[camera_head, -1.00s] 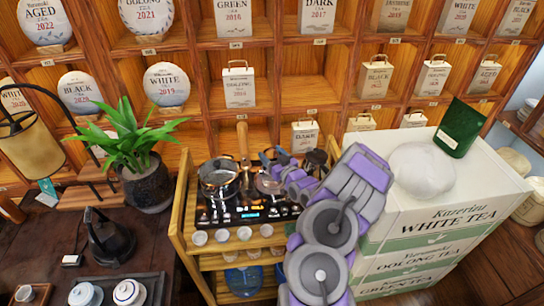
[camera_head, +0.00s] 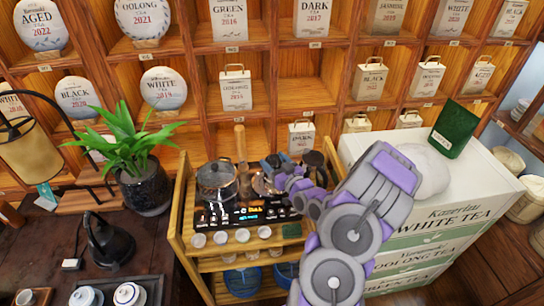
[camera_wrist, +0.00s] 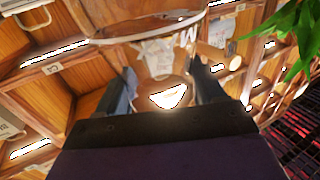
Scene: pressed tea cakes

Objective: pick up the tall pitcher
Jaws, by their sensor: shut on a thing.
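A clear glass vessel (camera_head: 262,184), which I take for the tall pitcher, stands at the back right of the wooden cart, by the cooker. My gripper (camera_head: 273,168) reaches it from the right and is shut at its upper part; the arm and jaws hide much of it. In the wrist view my two dark fingers (camera_wrist: 166,92) stand on either side of a shiny, see-through brownish part (camera_wrist: 168,88), with a wide curved rim (camera_wrist: 150,29) beyond. I cannot tell whether the vessel is lifted.
A glass pot (camera_head: 217,182) stands close at left on the cooker, and a dark pitcher-like vessel (camera_head: 315,163) close at right. Small white cups (camera_head: 221,237) line the cart's front. Stacked white tea boxes (camera_head: 420,212) stand right, a potted plant (camera_head: 145,187) left.

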